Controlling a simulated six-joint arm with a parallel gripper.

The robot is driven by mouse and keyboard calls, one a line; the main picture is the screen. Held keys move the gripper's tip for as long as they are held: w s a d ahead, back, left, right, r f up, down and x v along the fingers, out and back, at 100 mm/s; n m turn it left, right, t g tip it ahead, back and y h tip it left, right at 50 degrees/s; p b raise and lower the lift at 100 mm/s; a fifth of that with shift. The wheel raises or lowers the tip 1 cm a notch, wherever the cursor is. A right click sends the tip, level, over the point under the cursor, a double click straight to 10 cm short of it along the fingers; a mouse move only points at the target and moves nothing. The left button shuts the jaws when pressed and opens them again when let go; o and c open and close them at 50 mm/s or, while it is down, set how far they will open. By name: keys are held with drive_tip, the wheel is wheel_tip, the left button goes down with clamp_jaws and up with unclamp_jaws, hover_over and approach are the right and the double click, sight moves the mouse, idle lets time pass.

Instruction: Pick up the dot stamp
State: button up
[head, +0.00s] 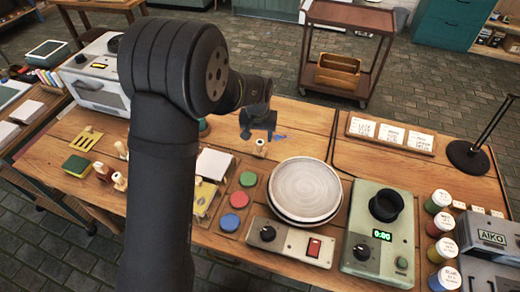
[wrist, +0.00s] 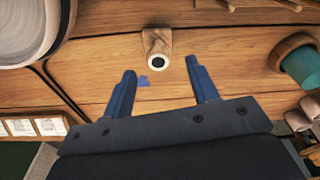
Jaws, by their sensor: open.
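A small pale wooden stamp (head: 260,148) is on the table just below my gripper in the head view. My gripper (head: 259,135) is open and empty above the table. In the wrist view the blue fingers of my gripper (wrist: 160,80) are spread, and the stamp is just beyond their tips, roughly centred between them and not touching. Other wooden stamps (head: 118,180) stand at the left of the table.
A blue mark (wrist: 143,81) lies on the wood near the left finger. A teal cup (wrist: 302,67) is at the right in the wrist view. Table around the stamp is mostly clear.

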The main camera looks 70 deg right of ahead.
sight(260, 142)
drive_tip(key=shift+d+f, duration=0.25)
drive_tip(key=shift+f, duration=1.15)
drive_tip(key=shift+d+f, duration=0.2)
drive_tip(key=shift+f, duration=1.2)
drive_tip(key=c, duration=1)
drive_tip(key=shift+c, duration=0.2)
drive_tip(key=shift+r, duration=0.1)
wheel_tip(260, 142, up, 4)
drive_tip(key=shift+r, duration=0.1)
drive_tip(key=s+a+r, duration=0.5)
drive_tip(key=s+r, duration=0.1)
drive_tip(key=s, duration=0.4)
drive_tip(key=shift+s+a+r, duration=0.15)
drive_tip(key=shift+s+r, duration=0.1)
drive_tip(key=shift+r, duration=0.05)
